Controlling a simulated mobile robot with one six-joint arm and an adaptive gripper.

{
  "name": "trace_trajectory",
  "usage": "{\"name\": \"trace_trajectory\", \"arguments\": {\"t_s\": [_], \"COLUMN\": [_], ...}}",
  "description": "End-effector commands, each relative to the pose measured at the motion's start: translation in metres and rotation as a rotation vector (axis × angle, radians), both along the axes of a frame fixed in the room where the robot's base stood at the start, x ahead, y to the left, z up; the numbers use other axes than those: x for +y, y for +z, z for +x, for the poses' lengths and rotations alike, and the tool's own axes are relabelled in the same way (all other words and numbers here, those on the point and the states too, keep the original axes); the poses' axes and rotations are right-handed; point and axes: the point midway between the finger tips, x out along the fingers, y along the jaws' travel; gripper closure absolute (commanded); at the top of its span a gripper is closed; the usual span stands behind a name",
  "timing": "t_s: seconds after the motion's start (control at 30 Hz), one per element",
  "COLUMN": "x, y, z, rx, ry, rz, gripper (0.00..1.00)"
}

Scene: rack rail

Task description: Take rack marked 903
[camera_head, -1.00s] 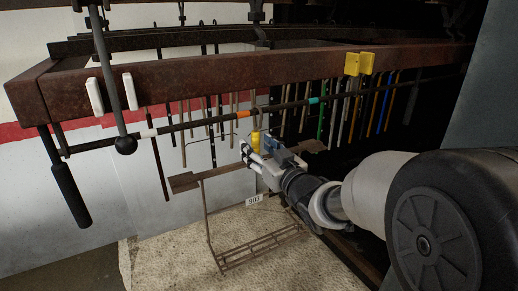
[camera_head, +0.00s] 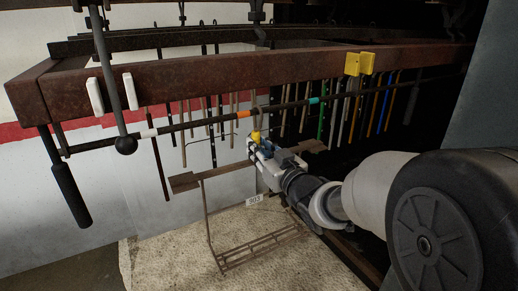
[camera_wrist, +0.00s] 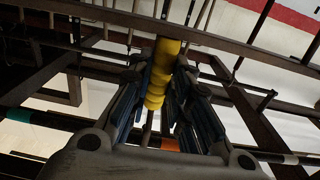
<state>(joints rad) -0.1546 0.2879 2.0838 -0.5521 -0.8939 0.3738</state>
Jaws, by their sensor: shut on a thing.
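The rack marked 903 is a rusty frame with a wide crossbar (camera_head: 187,182) and a barred lower shelf (camera_head: 262,248), hanging in the head view. A white tag reading 903 (camera_head: 253,201) shows behind it. My gripper (camera_head: 257,146) is shut on a yellow ribbed grip (camera_head: 256,135) above the crossbar. The wrist view shows the grip (camera_wrist: 160,72) upright between both fingers. How the grip joins the rack is hidden by my gripper.
A rusty beam (camera_head: 220,77) runs above, with a dark rod (camera_head: 200,122) with coloured bands below it. Several thin hangers, including a green one (camera_head: 322,122), hang to the right. A pale mat (camera_head: 165,250) lies below.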

Motion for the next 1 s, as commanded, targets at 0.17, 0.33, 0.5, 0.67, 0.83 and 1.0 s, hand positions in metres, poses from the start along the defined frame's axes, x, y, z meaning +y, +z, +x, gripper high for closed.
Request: {"name": "trace_trajectory", "arguments": {"t_s": [0.17, 0.33, 0.5, 0.67, 0.83, 1.0], "x": [0.0, 0.0, 0.0, 0.0, 0.0, 0.0], "y": [0.0, 0.0, 0.003, 0.01, 0.018, 0.027], "z": [0.0, 0.0, 0.0, 0.0, 0.0, 0.0], "rx": [0.0, 0.0, -0.005, -0.005, -0.005, -0.005], "ry": [0.0, 0.0, 0.001, 0.001, 0.001, 0.001], "rz": [0.0, 0.0, 0.002, 0.002, 0.002, 0.001], "gripper": [1.0, 1.0, 1.0, 1.0, 1.0, 1.0]}}
